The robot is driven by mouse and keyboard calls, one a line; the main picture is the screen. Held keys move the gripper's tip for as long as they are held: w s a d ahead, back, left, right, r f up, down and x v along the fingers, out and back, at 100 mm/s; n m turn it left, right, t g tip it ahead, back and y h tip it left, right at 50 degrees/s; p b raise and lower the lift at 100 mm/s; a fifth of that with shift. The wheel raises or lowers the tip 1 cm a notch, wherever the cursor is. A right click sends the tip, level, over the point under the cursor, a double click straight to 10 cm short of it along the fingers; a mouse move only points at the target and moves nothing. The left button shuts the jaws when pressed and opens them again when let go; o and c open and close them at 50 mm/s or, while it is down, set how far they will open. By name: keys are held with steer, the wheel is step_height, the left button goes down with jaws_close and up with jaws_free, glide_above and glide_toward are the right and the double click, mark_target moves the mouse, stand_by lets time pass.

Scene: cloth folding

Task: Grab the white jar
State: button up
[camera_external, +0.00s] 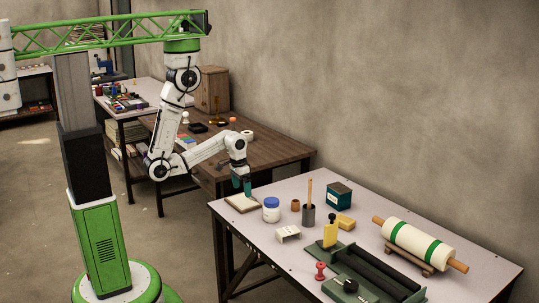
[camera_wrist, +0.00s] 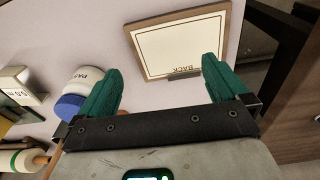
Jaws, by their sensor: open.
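The white jar (camera_external: 271,211) has a blue lid and stands upright on the light table, right of my gripper (camera_external: 243,187). In the wrist view the jar (camera_wrist: 85,78) lies just left of the left finger, which hides part of it; dark letters starting "PA" show on it. My gripper (camera_wrist: 158,85) is open with green fingers well apart and nothing between them. It hangs over a framed board (camera_wrist: 185,30) marked "BACK", which also shows flat on the table in the external view (camera_external: 240,204).
A brown small pot (camera_external: 295,205) and a dark cup with a stick (camera_external: 308,215) stand right of the jar. A white block (camera_external: 288,234) lies in front. A green press (camera_external: 365,275) and a roller (camera_external: 418,243) fill the right side. A wooden table (camera_external: 270,152) adjoins behind.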

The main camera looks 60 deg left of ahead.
steer(key=w+d+r+m+h+b, duration=0.1)
steer(key=w+d+r+h, duration=0.2)
steer(key=d, duration=0.4)
steer(key=w+d+r+m+t, duration=0.1)
steer(key=w+d+r, duration=0.25)
steer(key=d, duration=0.25)
steer(key=w+d+r+m+h+b, duration=0.1)
steer(key=w+d+r+h, duration=0.15)
steer(key=d+r, duration=0.35)
steer(key=m+g+y+b, duration=0.1)
steer(key=m+g+y, duration=0.1)
steer(key=m+y, duration=0.3)
glide_above(272, 200)
steer(key=shift+n+y, duration=0.25)
steer(key=shift+n, duration=0.15)
steer(key=f, duration=0.5)
steer(key=shift+w+d+f, duration=0.15)
steer(key=shift+w+f, duration=0.1)
steer(key=shift+f, duration=0.05)
steer(key=shift+a+f, duration=0.25)
steer(key=shift+f, duration=0.1)
steer(key=f, duration=1)
steer(key=shift+s+d+f, duration=0.1)
steer(key=shift+s+f, duration=0.1)
steer(key=shift+s, duration=0.1)
